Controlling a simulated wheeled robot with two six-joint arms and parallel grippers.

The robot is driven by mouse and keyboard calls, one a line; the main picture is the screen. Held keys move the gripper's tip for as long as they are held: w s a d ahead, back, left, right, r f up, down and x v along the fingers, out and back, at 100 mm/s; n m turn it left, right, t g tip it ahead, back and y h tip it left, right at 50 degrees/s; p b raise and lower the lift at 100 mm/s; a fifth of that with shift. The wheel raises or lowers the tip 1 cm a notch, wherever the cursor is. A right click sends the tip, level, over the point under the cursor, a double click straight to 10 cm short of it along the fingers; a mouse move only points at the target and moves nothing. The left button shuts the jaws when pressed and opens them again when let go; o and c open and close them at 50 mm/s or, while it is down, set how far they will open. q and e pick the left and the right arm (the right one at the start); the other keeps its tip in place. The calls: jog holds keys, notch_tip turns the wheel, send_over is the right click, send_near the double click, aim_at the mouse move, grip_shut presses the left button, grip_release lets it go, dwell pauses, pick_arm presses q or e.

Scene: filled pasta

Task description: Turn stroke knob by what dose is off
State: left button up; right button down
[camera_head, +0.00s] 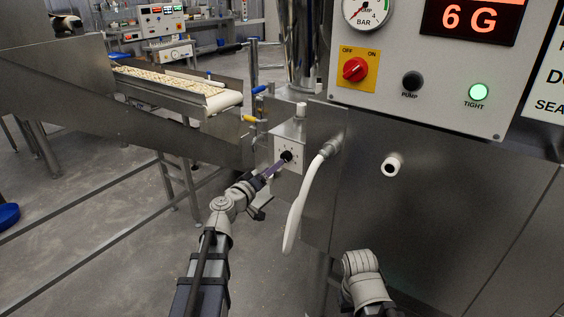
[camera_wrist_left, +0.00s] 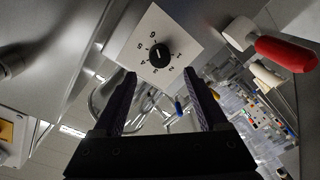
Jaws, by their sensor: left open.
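The stroke knob (camera_wrist_left: 159,55) is a round black knob with a light pointer line, on a white square dial plate (camera_wrist_left: 185,42) with digits around it. In the head view the knob (camera_head: 286,156) sits on the small metal box below the control panel. My left gripper (camera_head: 270,172) reaches to it from the lower left. In the left wrist view my left gripper (camera_wrist_left: 166,88) is open, its two dark fingers apart, with the knob ahead of the tips and nothing between them. The dose display (camera_head: 471,18) reads 6 G. My right arm shows at the bottom, its gripper out of view.
The control panel has a red off/on switch (camera_head: 355,69), a black pump button (camera_head: 412,81), a lit green tight lamp (camera_head: 478,92) and a pressure gauge (camera_head: 368,8). A white hose (camera_head: 303,205) hangs right of the knob box. A conveyor with pasta (camera_head: 180,85) stands at the back left.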

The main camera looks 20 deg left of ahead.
aim_at(284, 158)
pick_arm(q)
jog(key=x, duration=0.6)
jog(key=shift+w+f, duration=0.1)
jog(key=shift+w, duration=0.15)
jog(key=shift+c, duration=0.3)
grip_shut()
